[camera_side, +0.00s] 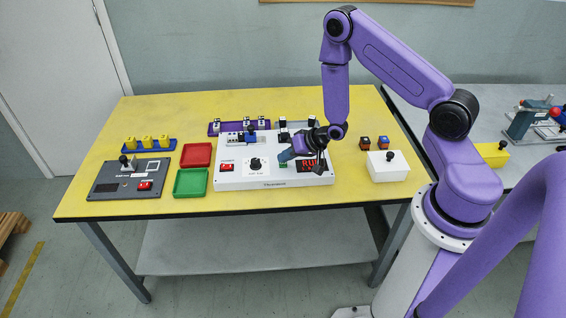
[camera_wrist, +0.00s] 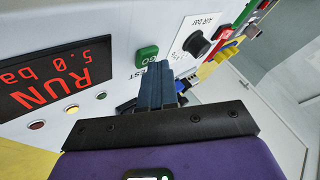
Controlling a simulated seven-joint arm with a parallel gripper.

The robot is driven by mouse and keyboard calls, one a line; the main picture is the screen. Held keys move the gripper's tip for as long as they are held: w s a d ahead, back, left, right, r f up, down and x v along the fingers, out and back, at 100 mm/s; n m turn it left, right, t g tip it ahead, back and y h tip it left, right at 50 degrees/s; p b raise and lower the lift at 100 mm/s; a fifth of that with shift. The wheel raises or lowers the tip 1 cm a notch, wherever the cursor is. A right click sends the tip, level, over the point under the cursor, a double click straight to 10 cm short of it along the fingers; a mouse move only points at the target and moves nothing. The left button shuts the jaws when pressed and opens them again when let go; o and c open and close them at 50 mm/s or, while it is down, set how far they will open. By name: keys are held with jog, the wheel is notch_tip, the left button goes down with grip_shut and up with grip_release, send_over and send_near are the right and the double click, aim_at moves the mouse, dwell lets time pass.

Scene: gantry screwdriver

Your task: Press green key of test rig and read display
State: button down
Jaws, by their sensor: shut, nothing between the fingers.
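The white test rig (camera_side: 235,183) stands on the yellow table. In the side view my gripper (camera_side: 285,156) is over the rig's right half, partly hiding the key and display.
The rig also has an air knob (camera_wrist: 196,44), a red switch (camera_side: 227,166) and small lamps (camera_wrist: 72,109) under the display. Red (camera_side: 196,154) and green (camera_side: 190,182) trays lie left of it. A white box (camera_side: 388,172) with a black knob stands right.

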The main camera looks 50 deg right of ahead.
aim_at(286, 164)
jog(key=shift+r, duration=0.85)
jog(key=shift+r, duration=0.1)
jog(key=shift+r, duration=2.4)
